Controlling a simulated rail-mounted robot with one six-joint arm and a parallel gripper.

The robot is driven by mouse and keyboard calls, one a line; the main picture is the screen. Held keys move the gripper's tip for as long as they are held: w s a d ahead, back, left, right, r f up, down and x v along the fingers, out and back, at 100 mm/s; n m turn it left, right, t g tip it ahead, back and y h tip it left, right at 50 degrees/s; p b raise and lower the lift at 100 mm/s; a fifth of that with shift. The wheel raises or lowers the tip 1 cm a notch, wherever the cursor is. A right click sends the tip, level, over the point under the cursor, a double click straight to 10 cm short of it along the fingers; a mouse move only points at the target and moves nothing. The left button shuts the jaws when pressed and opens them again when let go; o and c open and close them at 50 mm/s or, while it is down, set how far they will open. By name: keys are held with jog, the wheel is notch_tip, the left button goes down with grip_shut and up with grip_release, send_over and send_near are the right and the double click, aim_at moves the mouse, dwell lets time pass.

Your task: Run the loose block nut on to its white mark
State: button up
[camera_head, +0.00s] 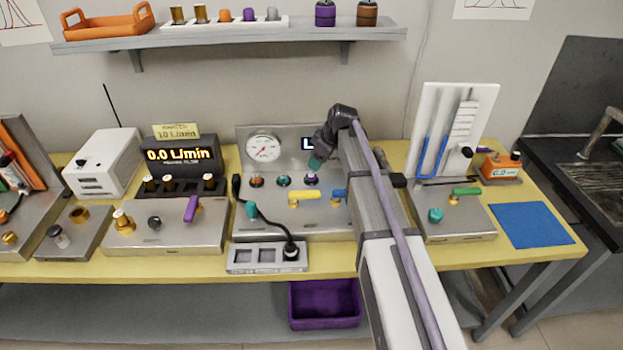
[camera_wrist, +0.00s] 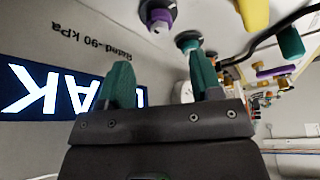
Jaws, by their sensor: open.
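Three nuts sit in a row on the metal block in the head view: an orange-brown one (camera_head: 257,181), a teal one (camera_head: 283,181) and a purple one (camera_head: 311,179). In the wrist view my gripper (camera_wrist: 163,75) is open with nothing between the fingers. The purple nut (camera_wrist: 160,18) and the teal nut (camera_wrist: 187,41) show beyond the fingertips, apart from them.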

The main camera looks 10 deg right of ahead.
aim_at(311, 173)
jog(key=b+x, duration=0.5)
jog(key=x, duration=0.2)
jog(key=shift+f, duration=0.35)
jog(key=shift+r, duration=0.2)
jog(key=c, duration=0.9)
